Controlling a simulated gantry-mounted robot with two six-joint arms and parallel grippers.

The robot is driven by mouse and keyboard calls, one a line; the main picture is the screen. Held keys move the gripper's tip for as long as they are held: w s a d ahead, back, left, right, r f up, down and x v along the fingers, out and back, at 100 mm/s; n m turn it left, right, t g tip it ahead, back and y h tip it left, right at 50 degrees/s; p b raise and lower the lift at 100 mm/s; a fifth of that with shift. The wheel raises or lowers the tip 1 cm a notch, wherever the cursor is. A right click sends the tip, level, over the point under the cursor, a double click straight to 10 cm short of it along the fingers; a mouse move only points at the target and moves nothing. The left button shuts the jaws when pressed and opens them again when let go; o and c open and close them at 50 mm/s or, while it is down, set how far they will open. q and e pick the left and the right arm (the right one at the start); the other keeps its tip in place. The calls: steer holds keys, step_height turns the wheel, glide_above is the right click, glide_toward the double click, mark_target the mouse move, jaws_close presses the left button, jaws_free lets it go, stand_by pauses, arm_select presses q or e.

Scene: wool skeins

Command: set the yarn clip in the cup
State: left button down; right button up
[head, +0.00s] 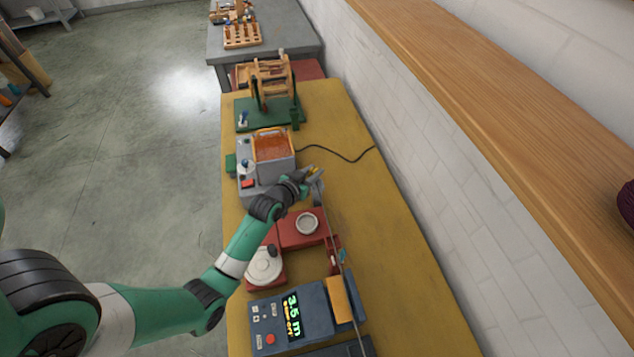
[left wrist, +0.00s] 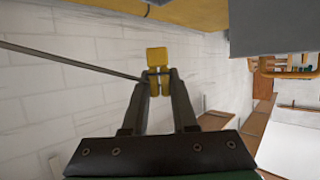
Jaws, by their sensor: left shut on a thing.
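My left gripper (head: 306,176) is shut on the small yellow yarn clip (head: 315,169), above the table beside the grey machine. In the left wrist view, the left gripper (left wrist: 159,82) has its two fingers on the clip's lower part, and the clip's yellow square top (left wrist: 157,54) stands out past the fingertips. A thin grey strand (left wrist: 70,60) runs from the clip to the left. A round pale-rimmed holder (head: 306,223), which looks like the cup, sits on a red base below the gripper in the head view. The clip is apart from it. My right gripper is not in view.
A grey machine with an orange-filled top (head: 272,147) stands just beyond the gripper. A dark meter with a green display (head: 291,317) and a round white dial (head: 264,265) lie nearer. A green-based wooden winder (head: 270,85) stands farther back. The yellow table's right side (head: 390,240) is clear.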

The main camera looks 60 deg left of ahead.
mark_target(317, 186)
arm_select(q)
steer(key=f, duration=0.1)
steer(key=w+a+f+b, duration=0.1)
steer(key=f, duration=0.1)
steer(key=shift+w+a+f, duration=0.35)
steer(key=shift+a+f, duration=0.05)
steer(key=shift+w+a+f, duration=0.15)
steer(key=shift+w+a, duration=0.05)
steer(key=shift+w, duration=0.05)
step_height(317, 186, down, 4)
steer(key=shift+w+a+r+b, duration=0.1)
steer(key=shift+w+a+b, duration=0.05)
steer(key=shift+b, duration=0.9)
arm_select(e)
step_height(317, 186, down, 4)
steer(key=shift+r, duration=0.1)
arm_select(q)
steer(key=shift+f, duration=0.2)
steer(key=c, duration=0.7)
jaws_free()
steer(key=shift+r, duration=0.15)
